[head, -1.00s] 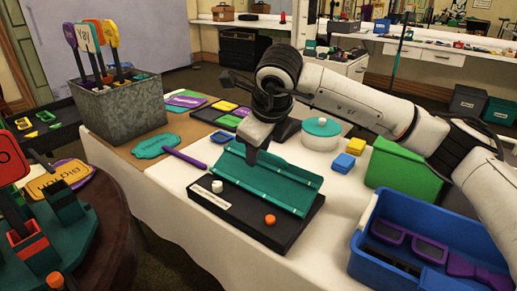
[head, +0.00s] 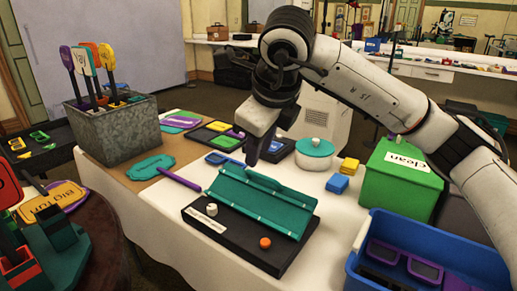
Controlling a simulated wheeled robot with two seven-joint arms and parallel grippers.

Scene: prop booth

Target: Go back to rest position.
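My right gripper (head: 251,158) hangs from the arm that comes in from the right, fingers pointing down. It shows above and behind the teal trough-like piece (head: 262,203), with no object visible in it. Its fingers overlap in this view, so I cannot tell whether they are parted. The teal piece lies on a black base (head: 228,238) with a white knob (head: 211,209) and an orange knob (head: 265,243). My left gripper is not in view.
A green box (head: 395,190) labelled "clean" and a blue bin (head: 430,235) with purple glasses stand at right. A white pot with a teal lid (head: 315,150) is right of the gripper. A metal planter (head: 118,132) with paddle signs stands at left.

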